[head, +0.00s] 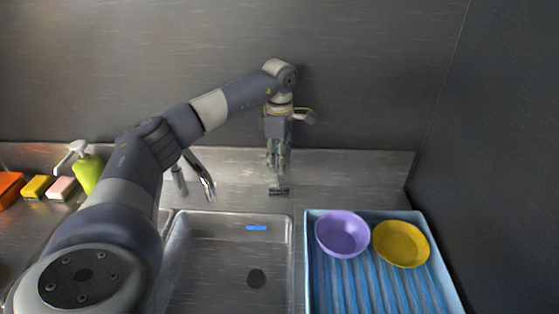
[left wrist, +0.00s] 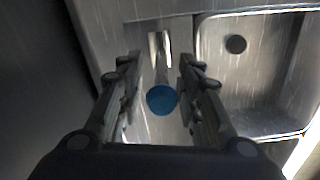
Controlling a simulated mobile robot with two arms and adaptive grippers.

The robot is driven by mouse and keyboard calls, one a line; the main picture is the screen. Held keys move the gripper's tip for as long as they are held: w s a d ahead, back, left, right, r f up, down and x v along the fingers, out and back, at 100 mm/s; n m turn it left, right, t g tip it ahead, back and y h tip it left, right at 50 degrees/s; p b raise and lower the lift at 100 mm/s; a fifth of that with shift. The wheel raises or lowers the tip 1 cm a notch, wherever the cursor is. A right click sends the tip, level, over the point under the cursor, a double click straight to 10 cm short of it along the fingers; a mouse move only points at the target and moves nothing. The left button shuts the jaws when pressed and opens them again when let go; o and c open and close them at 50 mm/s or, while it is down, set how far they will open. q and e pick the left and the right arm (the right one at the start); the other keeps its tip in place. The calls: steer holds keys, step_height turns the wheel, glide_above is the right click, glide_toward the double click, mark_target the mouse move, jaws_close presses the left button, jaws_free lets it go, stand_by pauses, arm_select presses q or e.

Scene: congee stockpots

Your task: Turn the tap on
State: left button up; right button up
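The chrome tap spout (head: 202,178) curves over the back edge of the steel sink, partly behind my left arm in the head view. My left gripper (head: 278,188) points down at the counter behind the sink, to the right of the spout. In the left wrist view its fingers (left wrist: 160,95) are apart. A round blue disc (left wrist: 161,99) lies between them, with a bright metal piece (left wrist: 159,50) beyond it. I cannot tell whether the disc is part of the tap or whether the fingers touch it. My right gripper is not in view.
The sink basin (head: 205,267) has a dark drain (head: 256,279). A blue ribbed tray (head: 375,290) at right holds a purple bowl (head: 342,232) and a yellow bowl (head: 400,244). A green soap bottle (head: 88,172) and sponges (head: 37,186) stand at left. Walls rise behind and at right.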

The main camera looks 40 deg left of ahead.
arm_select(q)
steer(key=shift+s+f, duration=0.1)
steer(key=shift+f, duration=0.5)
jaws_close()
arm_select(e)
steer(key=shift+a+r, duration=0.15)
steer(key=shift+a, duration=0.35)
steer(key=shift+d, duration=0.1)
